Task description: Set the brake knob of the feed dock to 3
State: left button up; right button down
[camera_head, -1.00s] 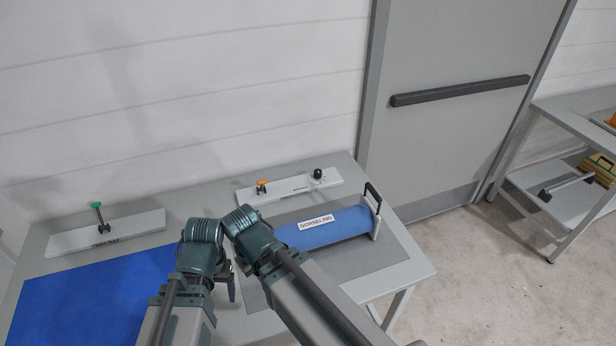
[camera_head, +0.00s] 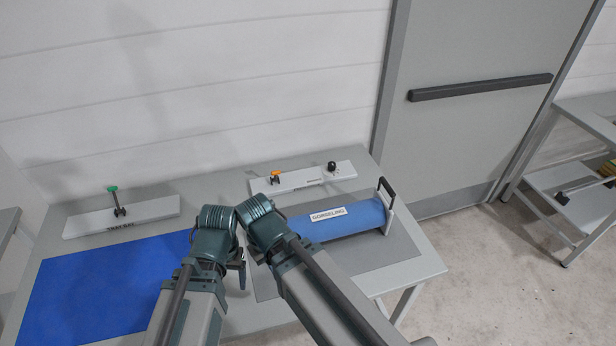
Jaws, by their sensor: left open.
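A pale control strip (camera_head: 340,172) at the back right of the table carries an orange knob (camera_head: 275,175) and a round black knob (camera_head: 332,166). A second pale strip (camera_head: 85,222) at the back left carries a green-topped lever (camera_head: 114,190). The lettering on both strips is too small to read, so I cannot tell which control is the brake knob or its setting. My left gripper (camera_head: 240,272) is open, low over the table between my two forearms and apart from the controls. My right wrist shows in front of the orange knob; its jaws are hidden.
A blue roll (camera_head: 350,222) labelled GORSELING lies on a grey mat (camera_head: 395,251) in an end holder with a black handle (camera_head: 386,190). A blue sheet (camera_head: 95,285) covers the table's left. A grey door (camera_head: 470,130) and a shelved bench (camera_head: 575,200) stand at right.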

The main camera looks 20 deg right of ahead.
aim_at(332, 166)
jog(key=i+l, duration=0.1)
jog(key=l, duration=0.55)
jog(key=i+l, duration=0.1)
jog(key=l, duration=1.2)
jog(key=i, duration=0.05)
